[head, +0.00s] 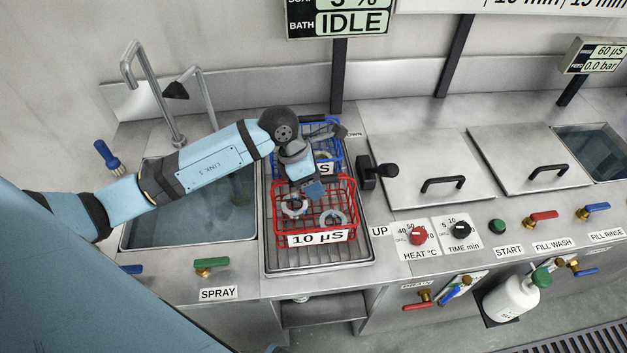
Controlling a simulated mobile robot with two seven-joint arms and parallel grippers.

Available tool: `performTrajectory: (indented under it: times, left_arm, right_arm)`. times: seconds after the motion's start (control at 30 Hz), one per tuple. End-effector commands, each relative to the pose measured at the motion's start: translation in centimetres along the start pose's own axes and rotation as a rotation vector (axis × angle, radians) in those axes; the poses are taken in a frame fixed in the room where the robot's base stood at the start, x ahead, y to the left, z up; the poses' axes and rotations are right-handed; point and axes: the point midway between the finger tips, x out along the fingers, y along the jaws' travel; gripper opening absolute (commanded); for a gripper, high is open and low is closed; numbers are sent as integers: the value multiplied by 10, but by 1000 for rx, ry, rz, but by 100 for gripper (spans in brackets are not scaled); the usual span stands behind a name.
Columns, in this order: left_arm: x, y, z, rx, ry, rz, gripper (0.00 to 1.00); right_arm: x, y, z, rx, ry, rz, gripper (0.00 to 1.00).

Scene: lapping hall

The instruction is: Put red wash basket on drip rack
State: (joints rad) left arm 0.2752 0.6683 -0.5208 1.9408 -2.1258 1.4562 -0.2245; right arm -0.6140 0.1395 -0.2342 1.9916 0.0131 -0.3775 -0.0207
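The red wash basket (315,222) stands on the drip rack (365,243), a wire grid in a steel tray right of the sink. It has a "10 µS" label on its front and holds several grey rings. My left gripper (312,191) reaches in from the left and points down at the back part of the red basket. Its fingertips overlap the basket's rear rim, and I cannot tell whether they close on it. My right gripper is not in view.
A blue basket (334,150) stands behind the red one, partly hidden by my gripper. A sink with water (190,215) is at left. A black lever (376,172) and lidded baths (425,165) are at right. A blue brush (108,158) is at far left.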

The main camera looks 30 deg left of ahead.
Motion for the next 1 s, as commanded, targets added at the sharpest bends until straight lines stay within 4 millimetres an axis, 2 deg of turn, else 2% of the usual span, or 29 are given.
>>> performTrajectory:
  times: [0.27,0.7,0.83,1.0]
  left_arm:
    - [-10,0,1,0,-1,2,46]
    - [-98,1,0,1,-1,4,46]
    - [-114,1,1,0,0,3,46]
    - [-122,0,1,-1,-1,0,46]
  right_arm:
    - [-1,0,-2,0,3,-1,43]
    - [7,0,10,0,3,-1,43]
    - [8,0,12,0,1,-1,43]
    - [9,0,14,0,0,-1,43]
